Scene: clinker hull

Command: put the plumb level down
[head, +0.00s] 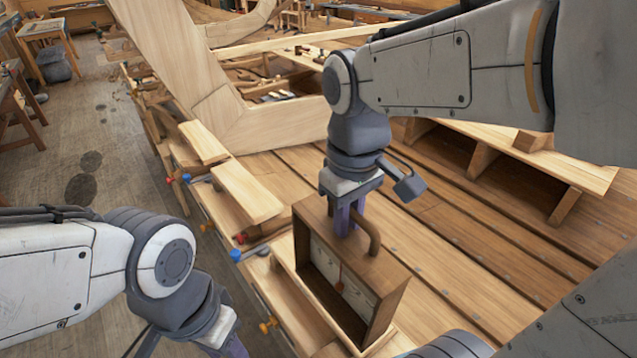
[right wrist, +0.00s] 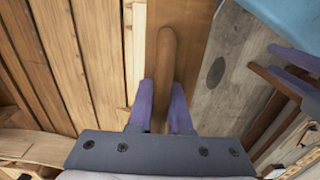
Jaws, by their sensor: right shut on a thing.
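The plumb level (head: 389,300) is a brown, box-like wooden frame with pale panels inside and a curved handle on top. It stands upright in the middle of the head view, over a pale board on the planking. I cannot tell whether its base touches. My right gripper (head: 347,222) is above it, shut on the handle. In the right wrist view, the purple fingers of my right gripper (right wrist: 160,108) close on both sides of the wooden handle (right wrist: 166,60). My left gripper (head: 236,347) is at the bottom edge, mostly cut off; its fingertips are hidden.
Pale blocks (head: 245,192) and clamps with blue and red ends line the hull's left edge. The brown planking (head: 470,250) to the right is largely clear. A stepped wooden structure (head: 520,165) stands beyond it. A large curved timber (head: 180,60) rises at the back.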

